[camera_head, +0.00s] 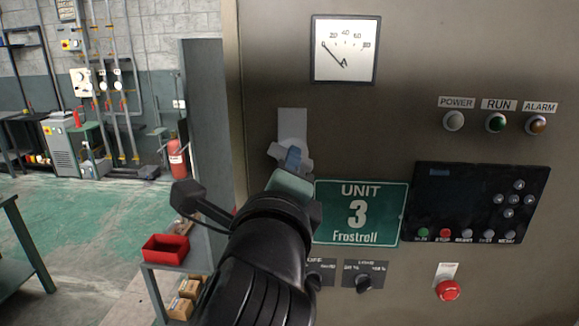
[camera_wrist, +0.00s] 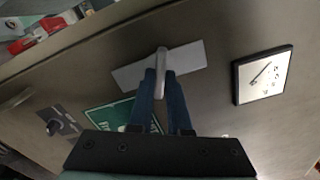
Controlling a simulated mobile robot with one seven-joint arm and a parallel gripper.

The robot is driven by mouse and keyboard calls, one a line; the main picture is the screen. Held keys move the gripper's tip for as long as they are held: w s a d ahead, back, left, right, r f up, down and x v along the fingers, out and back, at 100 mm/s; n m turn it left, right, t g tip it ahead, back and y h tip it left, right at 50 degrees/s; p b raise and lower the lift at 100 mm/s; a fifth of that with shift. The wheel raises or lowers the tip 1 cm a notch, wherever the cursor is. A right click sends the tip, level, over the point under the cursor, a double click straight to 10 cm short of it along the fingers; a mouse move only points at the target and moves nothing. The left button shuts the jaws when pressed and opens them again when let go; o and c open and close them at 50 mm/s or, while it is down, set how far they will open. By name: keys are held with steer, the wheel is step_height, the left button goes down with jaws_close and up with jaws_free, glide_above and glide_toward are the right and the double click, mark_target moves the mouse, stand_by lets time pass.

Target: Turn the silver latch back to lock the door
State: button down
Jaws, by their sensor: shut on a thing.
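The fingers and my arm hide part of the latch's lower side in the head view.
The gauge (camera_head: 345,50), green sign (camera_head: 370,212), black control panel (camera_head: 470,195) and red button (camera_head: 447,291) are on the cabinet front. A red bin (camera_head: 165,249) stands on a small table at lower left. Open green floor (camera_head: 90,225) lies further left.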

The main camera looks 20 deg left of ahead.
steer(key=shift+a+f+m+b, duration=0.15)
steer(key=shift+m+b, duration=0.75)
steer(key=shift+m, duration=1.1)
steer(key=shift+f+m+b, duration=0.1)
steer(key=shift+m+b, duration=0.85)
steer(key=shift+m, duration=1.25)
steer(key=m+b, duration=0.1)
steer(key=m, duration=0.2)
steer(key=c, duration=1.3)
jaws_free()
steer(key=shift+m, duration=0.3)
steer(key=o, duration=0.4)
steer(key=shift+c, duration=0.2)
